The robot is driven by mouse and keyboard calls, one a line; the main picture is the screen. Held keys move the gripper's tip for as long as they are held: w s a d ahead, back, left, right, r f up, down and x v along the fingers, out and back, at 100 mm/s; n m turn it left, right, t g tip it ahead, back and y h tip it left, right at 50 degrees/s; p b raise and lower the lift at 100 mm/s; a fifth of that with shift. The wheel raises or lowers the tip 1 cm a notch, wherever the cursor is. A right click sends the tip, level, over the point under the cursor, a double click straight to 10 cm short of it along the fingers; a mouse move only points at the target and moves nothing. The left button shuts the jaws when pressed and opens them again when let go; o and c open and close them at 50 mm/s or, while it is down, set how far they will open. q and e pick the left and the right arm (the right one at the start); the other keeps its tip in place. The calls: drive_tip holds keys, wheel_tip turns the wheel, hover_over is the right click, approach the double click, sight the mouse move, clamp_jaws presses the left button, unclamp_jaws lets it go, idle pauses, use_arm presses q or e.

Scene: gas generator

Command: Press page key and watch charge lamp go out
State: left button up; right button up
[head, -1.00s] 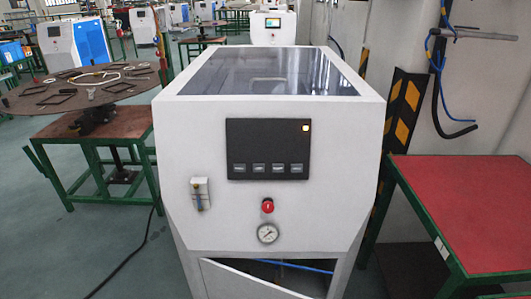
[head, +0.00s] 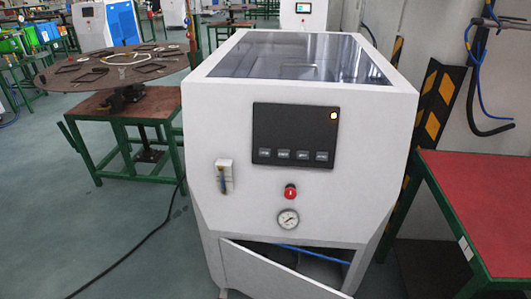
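The white gas generator (head: 235,212) stands in the middle of the head view. Its dark control panel (head: 290,130) is on the front face. Neither of my grippers is in view.
A red knob (head: 290,191) and a round gauge (head: 288,219) sit below the panel. A flow meter (head: 224,177) is at the left. A red-topped table (head: 485,205) stands close on the right. A round table (head: 60,76) stands left. A cable (head: 125,255) crosses the floor.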

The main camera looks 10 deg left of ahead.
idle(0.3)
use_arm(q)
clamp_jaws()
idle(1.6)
